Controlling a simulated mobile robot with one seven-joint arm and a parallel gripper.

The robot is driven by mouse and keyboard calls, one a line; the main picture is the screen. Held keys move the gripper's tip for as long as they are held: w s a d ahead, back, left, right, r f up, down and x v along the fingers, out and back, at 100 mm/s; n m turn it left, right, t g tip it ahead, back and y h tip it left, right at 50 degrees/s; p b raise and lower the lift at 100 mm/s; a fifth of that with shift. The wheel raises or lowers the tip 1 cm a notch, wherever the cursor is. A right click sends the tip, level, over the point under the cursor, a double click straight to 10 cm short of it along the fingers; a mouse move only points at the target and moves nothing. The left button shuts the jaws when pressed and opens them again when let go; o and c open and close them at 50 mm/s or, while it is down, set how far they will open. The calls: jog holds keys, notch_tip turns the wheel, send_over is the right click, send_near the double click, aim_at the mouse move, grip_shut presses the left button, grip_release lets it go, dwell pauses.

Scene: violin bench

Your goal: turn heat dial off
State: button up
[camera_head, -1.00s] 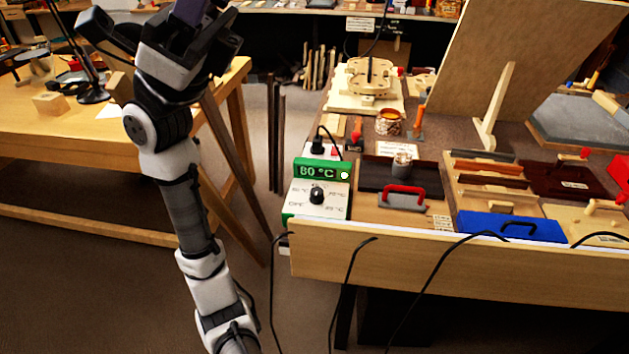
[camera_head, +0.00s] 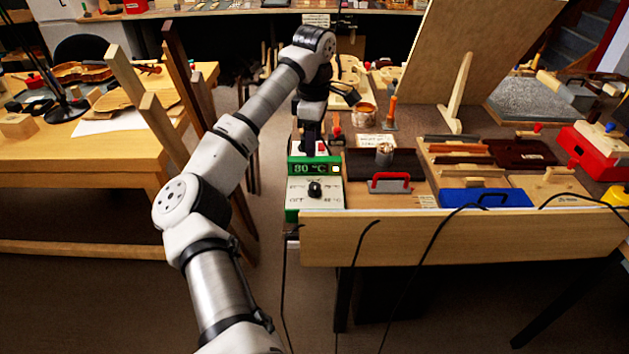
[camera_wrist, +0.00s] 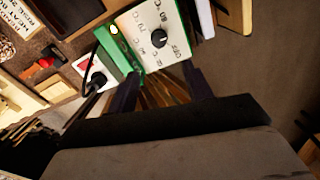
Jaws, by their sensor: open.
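The heat dial is a black knob (camera_head: 315,189) on the white top face of a green control box (camera_head: 292,200), at the left front corner of the bench. The display (camera_head: 315,168) above the knob reads 80 °C. My gripper (camera_head: 312,146) points down at the box's rear part, behind the knob. In the wrist view the dial (camera_wrist: 159,39) shows with printed temperature marks and OFF around it; which mark it points to is too small to tell. My open gripper's two dark fingers (camera_wrist: 160,85) are apart, short of the knob, with nothing between them.
A black plug and red switch (camera_wrist: 97,80) are at the box's rear. A red-handled tool (camera_head: 389,183) and a dark tray (camera_head: 408,165) lie right of the box. A jar (camera_head: 363,113) stands behind. Cables hang over the bench's front edge (camera_head: 450,237).

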aim_at(315, 185)
notch_tip(315, 185, down, 13)
jog(key=shift+d+f+p, duration=0.1)
jog(key=shift+f+p, duration=0.1)
jog(key=shift+p, duration=0.95)
jog(key=shift+c, duration=0.4)
jog(key=c, duration=0.9)
